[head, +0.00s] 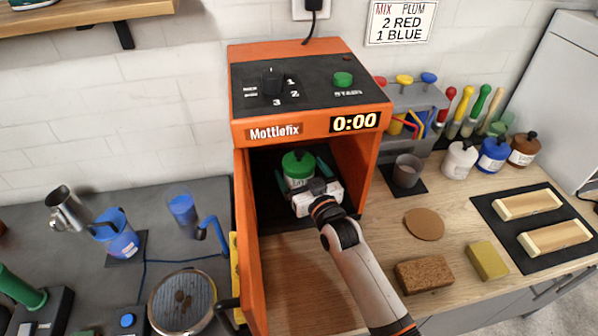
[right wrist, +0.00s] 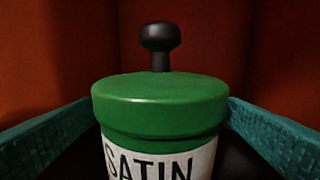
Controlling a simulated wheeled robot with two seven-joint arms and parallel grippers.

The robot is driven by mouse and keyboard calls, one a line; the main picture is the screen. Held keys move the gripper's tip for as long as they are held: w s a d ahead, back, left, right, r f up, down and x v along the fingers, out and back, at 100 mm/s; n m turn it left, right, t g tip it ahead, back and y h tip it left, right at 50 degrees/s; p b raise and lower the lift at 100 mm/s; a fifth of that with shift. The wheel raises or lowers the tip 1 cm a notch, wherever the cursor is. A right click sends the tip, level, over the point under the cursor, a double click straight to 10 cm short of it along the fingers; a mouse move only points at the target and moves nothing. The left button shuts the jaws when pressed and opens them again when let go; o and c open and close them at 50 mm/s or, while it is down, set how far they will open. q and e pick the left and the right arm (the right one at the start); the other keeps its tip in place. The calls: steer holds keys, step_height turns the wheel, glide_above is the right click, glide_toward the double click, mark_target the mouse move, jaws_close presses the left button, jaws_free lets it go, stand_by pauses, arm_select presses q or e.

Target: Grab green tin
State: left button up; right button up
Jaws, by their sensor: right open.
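The green tin (head: 298,165) stands upright inside the orange Mottlefix machine (head: 312,110). My right gripper (head: 306,178) reaches into the machine's open front. Its teal fingers stand one on each side of the tin, open, with the tin between them. Whether they touch it lower down is hidden. My left gripper is not in view.
The machine's door (head: 250,245) stands open at the left of the opening. Its walls are close around my right gripper. A grey cup (head: 407,170), a cork disc (head: 424,224) and a brown block (head: 424,274) are to the right on the wooden bench (head: 460,210).

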steer(key=shift+x, duration=1.05)
steer(key=c, duration=1.2)
steer(key=shift+r, duration=0.1)
steer(key=shift+c, duration=1)
